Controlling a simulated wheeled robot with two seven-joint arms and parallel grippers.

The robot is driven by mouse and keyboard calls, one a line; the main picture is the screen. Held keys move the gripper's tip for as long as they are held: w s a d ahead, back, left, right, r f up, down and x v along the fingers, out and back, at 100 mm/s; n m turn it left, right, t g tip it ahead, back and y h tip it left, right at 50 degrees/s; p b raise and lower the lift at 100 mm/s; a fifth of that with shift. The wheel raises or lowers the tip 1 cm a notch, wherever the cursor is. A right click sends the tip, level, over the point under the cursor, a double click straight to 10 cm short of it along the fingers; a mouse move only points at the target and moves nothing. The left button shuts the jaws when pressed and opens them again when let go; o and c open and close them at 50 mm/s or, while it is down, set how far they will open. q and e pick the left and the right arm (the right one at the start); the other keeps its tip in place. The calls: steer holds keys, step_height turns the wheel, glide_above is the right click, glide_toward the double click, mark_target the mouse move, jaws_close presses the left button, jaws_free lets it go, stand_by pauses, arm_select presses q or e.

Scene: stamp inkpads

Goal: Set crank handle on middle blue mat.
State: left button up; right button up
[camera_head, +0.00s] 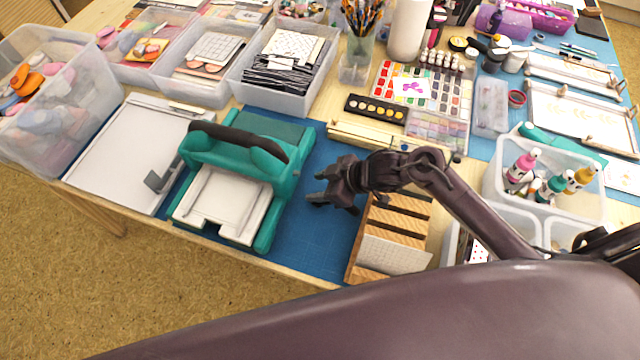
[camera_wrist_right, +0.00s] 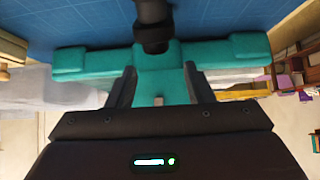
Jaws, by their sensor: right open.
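The teal press (camera_head: 268,165) stands on the blue mat (camera_head: 300,235) in the head view, with a black curved handle (camera_head: 238,140) along its top. This handle is the only crank-like part I can make out. My right gripper (camera_head: 318,188) is open and empty, just right of the press above the mat. In the right wrist view its fingers (camera_wrist_right: 160,74) point at a teal body (camera_wrist_right: 90,62), with a black rod-like part (camera_wrist_right: 153,25) beyond the fingertips. Nothing is visibly held between the fingers. My left gripper is not in view.
A wooden slotted rack (camera_head: 395,225) stands close right of my right gripper. A white board (camera_head: 130,150) lies left of the press. Clear bins (camera_head: 285,65) stand behind, and a bottle bin (camera_head: 550,190) at right. A strip of mat between press and rack is bare.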

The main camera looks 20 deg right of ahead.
steer(key=v, duration=1.2)
